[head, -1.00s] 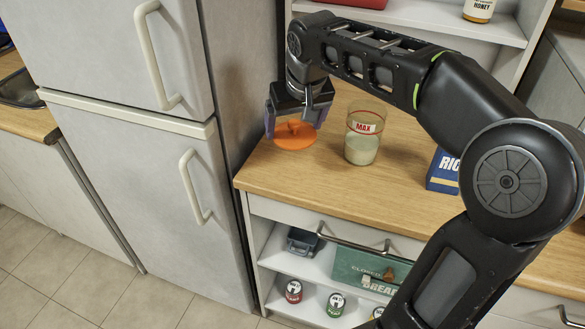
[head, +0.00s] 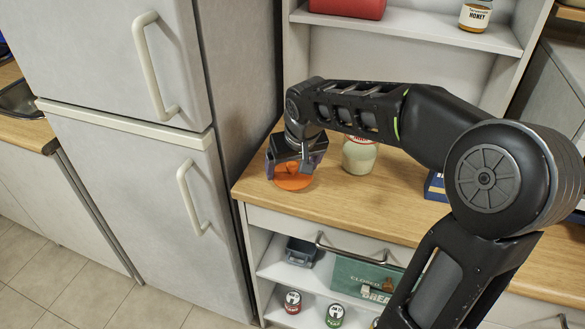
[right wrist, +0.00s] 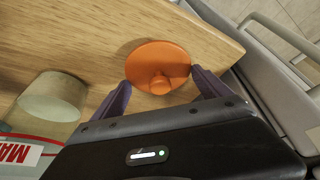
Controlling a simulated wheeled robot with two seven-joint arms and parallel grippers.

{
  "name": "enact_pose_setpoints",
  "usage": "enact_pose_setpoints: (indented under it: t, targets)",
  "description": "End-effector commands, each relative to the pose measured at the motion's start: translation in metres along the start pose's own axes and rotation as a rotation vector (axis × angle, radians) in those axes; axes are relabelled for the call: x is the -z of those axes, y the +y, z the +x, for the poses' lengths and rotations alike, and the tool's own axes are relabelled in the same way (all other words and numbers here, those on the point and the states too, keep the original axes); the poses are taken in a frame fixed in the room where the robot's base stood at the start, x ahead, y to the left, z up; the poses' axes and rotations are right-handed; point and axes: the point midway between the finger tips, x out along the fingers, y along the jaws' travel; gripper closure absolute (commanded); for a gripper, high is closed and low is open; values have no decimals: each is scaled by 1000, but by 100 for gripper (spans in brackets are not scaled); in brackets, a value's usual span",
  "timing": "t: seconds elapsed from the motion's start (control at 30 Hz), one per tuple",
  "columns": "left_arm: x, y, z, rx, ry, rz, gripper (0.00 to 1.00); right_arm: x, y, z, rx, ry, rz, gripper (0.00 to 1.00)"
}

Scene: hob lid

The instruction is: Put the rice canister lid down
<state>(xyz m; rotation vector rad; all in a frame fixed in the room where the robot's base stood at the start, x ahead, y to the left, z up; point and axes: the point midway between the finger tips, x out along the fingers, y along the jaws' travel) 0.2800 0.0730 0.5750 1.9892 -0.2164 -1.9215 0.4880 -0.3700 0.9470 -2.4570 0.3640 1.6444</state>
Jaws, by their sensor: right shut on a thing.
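The orange rice canister lid (head: 293,180), a round disc with a knob, is at the left end of the wooden counter. My left gripper is out of view.
A blue box (head: 435,187) stands further right, mostly behind my arm. The grey fridge (head: 130,170) borders the counter's left side. The counter (head: 330,200) is bare in front of the canister. Shelves with a honey jar (head: 476,14) are above.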

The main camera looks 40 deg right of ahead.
Motion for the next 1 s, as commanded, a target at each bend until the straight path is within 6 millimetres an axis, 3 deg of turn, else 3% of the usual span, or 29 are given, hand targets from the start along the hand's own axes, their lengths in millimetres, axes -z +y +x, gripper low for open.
enact_pose_setpoints:
  t: [0.47,0.5,0.67,1.0]
  targets:
    - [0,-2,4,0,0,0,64,-5,0,13,0,1,-1,52]
    - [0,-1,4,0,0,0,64,-5,0,12,0,1,0,12]
    - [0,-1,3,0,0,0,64,-5,0,11,0,1,0,0]
    - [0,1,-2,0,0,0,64,-3,0,6,0,1,0,0]
